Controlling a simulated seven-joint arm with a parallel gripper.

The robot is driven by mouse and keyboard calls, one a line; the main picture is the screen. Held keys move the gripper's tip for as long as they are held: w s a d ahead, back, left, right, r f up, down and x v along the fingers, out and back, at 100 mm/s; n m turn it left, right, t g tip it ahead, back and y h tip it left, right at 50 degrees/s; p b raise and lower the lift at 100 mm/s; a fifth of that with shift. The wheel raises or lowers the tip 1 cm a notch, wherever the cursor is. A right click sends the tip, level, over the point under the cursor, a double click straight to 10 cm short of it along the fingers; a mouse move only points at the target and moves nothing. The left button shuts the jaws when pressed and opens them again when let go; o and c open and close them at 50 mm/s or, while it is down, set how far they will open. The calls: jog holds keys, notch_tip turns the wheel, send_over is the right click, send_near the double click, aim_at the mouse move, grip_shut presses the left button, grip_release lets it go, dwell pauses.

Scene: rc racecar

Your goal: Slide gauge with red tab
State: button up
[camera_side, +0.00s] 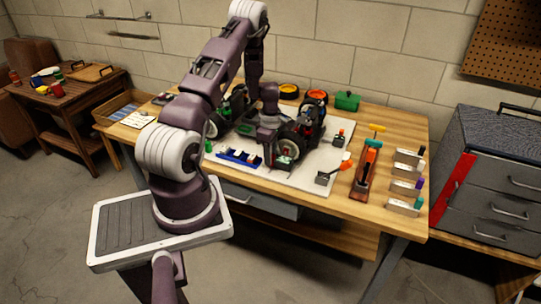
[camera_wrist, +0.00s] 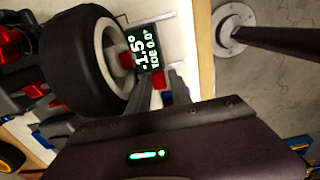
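The gauge (camera_wrist: 147,46) is a small black block with a lit display reading about -1.5° and TOE 0.0°. It sits against the hub side of a black tyre with a pale rim (camera_wrist: 98,58). A red tab (camera_wrist: 158,79) shows at the gauge's lower edge. My gripper (camera_wrist: 160,82) is at the gauge with its two grey fingers apart, the red tab showing between them; I see no clear contact. In the side view my gripper (camera_side: 270,143) is low beside the car's near wheel (camera_side: 290,148), and the gauge's small green-lit screen (camera_side: 285,160) is partly hidden.
The car (camera_side: 308,115) stands on a pale board on the wooden bench. A blue tray (camera_side: 240,158) lies in front. An orange-handled tool (camera_side: 338,167), a stand with an orange top (camera_side: 368,168) and several small labelled holders (camera_side: 405,185) are to the right.

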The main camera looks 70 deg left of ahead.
jog(key=shift+c, duration=0.4)
grip_shut()
jog(key=shift+r, duration=0.1)
dwell(0.8)
